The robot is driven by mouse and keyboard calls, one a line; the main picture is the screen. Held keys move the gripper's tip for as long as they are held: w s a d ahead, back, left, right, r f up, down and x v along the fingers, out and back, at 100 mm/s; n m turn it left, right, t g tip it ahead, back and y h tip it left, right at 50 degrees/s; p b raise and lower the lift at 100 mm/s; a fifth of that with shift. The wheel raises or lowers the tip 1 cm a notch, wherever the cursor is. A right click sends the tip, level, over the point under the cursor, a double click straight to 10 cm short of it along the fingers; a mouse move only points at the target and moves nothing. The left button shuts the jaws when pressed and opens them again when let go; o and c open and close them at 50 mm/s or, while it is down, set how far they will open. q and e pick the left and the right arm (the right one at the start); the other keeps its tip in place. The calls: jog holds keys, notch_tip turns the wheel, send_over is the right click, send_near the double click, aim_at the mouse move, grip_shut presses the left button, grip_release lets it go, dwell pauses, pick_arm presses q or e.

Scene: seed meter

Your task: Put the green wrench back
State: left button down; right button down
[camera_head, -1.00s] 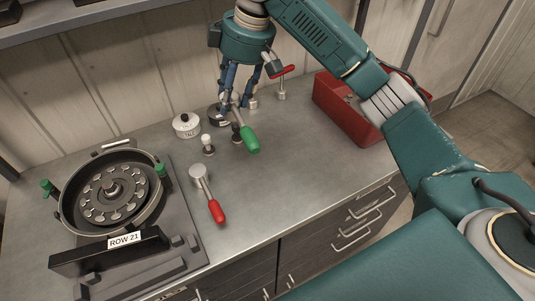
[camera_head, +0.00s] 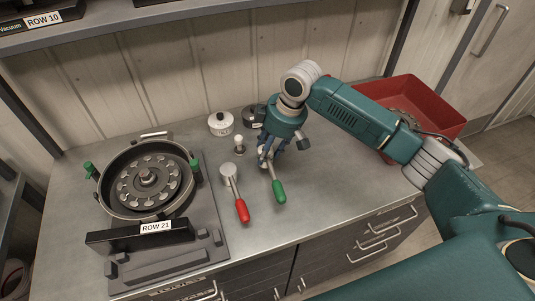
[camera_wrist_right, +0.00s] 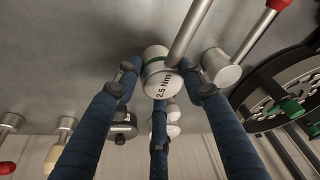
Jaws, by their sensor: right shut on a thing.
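The green wrench has a green handle (camera_head: 279,191) pointing toward the counter's front edge. Its round head (camera_wrist_right: 159,75), marked 2.5 Nm with a green band, sits between the blue fingers in the right wrist view. My right gripper (camera_head: 270,158) is shut on that head, low over the counter; I cannot tell whether the wrench touches the surface. The red wrench (camera_head: 239,208) lies just left of it, roughly parallel, and its head (camera_wrist_right: 220,68) also shows in the wrist view. My left gripper is not in view.
The round seed meter (camera_head: 147,218) stands on its base at the left. A white-topped pot (camera_head: 221,123), a dark round pot (camera_head: 252,118) and a small white-knobbed piece (camera_head: 239,142) stand behind the wrenches. A red bin (camera_head: 440,105) sits at the right. The counter's front right is clear.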

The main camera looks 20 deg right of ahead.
aim_at(268, 157)
notch_tip(268, 157, down, 3)
jog(key=shift+r, duration=0.15)
jog(key=c, duration=1)
grip_release()
jog(key=shift+c, duration=0.2)
jog(key=shift+d+r, duration=0.1)
jog(key=shift+r, duration=0.1)
jog(key=b+v, duration=0.2)
jog(key=v, duration=0.9)
jog(key=shift+s+r, duration=0.2)
jog(key=shift+r, duration=0.05)
